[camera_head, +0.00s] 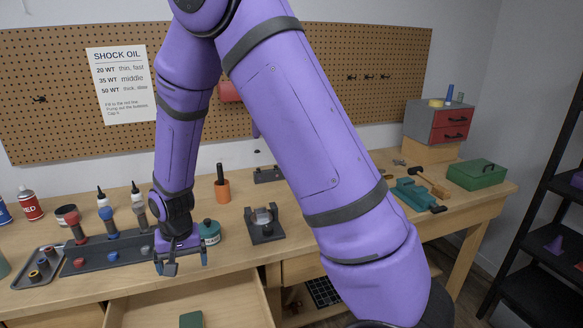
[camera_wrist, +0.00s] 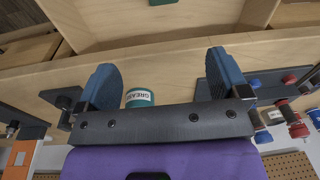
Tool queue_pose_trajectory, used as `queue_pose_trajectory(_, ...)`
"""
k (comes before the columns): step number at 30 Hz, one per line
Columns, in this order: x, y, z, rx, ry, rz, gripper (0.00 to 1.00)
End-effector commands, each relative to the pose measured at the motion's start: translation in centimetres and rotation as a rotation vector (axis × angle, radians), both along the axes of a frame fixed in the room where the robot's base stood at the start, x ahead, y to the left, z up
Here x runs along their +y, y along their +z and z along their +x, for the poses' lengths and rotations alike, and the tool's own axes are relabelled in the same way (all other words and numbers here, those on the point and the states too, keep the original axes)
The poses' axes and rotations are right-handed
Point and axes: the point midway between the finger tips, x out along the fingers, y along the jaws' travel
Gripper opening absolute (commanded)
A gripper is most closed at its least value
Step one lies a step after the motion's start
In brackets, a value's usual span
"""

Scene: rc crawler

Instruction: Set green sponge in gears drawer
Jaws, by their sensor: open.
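A small green block, which looks like the green sponge (camera_head: 191,319), lies inside an open wooden drawer (camera_head: 240,298) at the bottom of the head view, cut off by the frame edge. Its edge also shows at the top of the wrist view (camera_wrist: 162,2). No label is readable on the drawer. My gripper (camera_head: 181,263) is open and empty, above the bench's front edge near the drawer. In the wrist view its two blue fingers (camera_wrist: 162,68) are spread apart, with the bench edge and drawer beyond them.
A teal-lidded grease jar (camera_head: 210,232) stands close beside my gripper. A dark tool rack (camera_head: 105,252) is on the left, with a grey parts tray (camera_head: 37,268) beside it. A black stand (camera_head: 265,228) is to the right. A green toolbox (camera_head: 477,174) stands far right.

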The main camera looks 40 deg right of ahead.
Motion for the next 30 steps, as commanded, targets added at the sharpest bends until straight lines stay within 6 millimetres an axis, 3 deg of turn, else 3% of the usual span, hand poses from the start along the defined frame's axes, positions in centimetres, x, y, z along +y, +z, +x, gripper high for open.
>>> queue_pose_trajectory(1, -0.6, 2.3, -0.2, -0.022, 0.009, 0.007, 0.93)
queue_pose_trajectory(6, -2.5, 8.5, -1.7, -0.071, 0.051, 0.014, 0.93)
queue_pose_trajectory(15, -6.1, 17.9, -6.3, -0.162, 0.124, 0.01, 0.93)
queue_pose_trajectory(21, -8.2, 22.9, -10.5, -0.225, 0.172, -0.007, 0.93)
queue_pose_trajectory(30, -11.0, 28.1, -18.0, -0.314, 0.238, -0.053, 0.93)
